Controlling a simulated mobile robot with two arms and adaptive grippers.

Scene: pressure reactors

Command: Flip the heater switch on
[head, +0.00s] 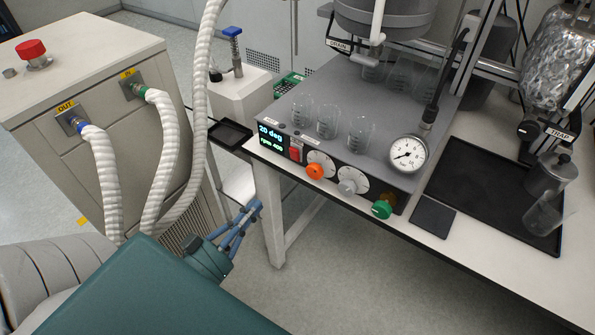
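The heater unit (378,172) is a grey box on the white bench, with its control panel along the front edge. A small red rocker switch (295,154) sits on the panel, right of a lit display (270,139) that reads "20 deg" and "rpm 400". Whether the switch is on or off is too small to tell. My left gripper (250,212) has blue fingers. It is below and left of the panel, in front of the bench, and apart from the switch. Its finger gap cannot be made out. My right gripper is not in view.
Orange (315,171), grey (348,187) and green (382,209) knobs line the panel. Glass beakers (327,122) and a pressure gauge (408,154) stand above it. White hoses (163,150) run from the cabinet at left. Floor before the bench is clear.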

